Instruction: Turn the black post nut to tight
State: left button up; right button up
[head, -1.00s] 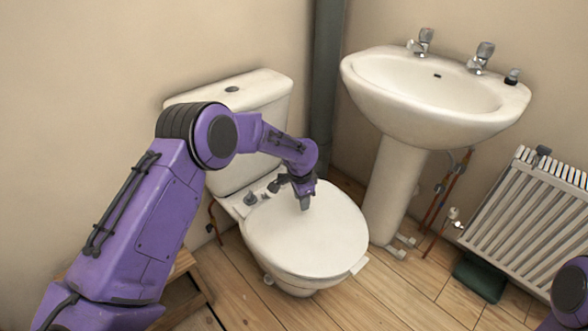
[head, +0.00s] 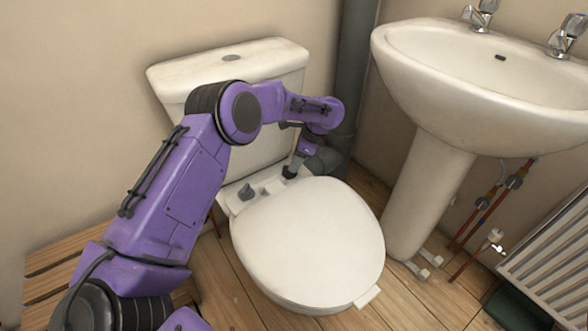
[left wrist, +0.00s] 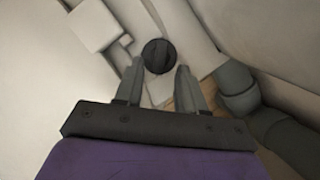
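The black post nut (left wrist: 159,56) shows in the left wrist view as a round dark knob with a ridge across its top. In the head view the nut (head: 289,173) is a small dark shape at the back of the toilet seat, partly hidden by my left gripper (head: 299,160). My left gripper (left wrist: 158,76) is open, its two grey fingers spread on either side of the nut's near edge. I cannot tell whether they touch it. The toilet lid (head: 310,240) is down. My right gripper is not in view.
A second grey post (head: 246,190) stands left at the lid's back. The cistern (head: 230,65) rises behind, and a thick grey pipe (head: 355,80) stands right of it. The basin (head: 480,80) and radiator (head: 555,255) are farther right. Wooden floor shows in front.

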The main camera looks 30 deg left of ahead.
pick_arm(q)
jog(key=shift+x, duration=1.25)
jog(key=shift+r, duration=0.1)
grip_shut()
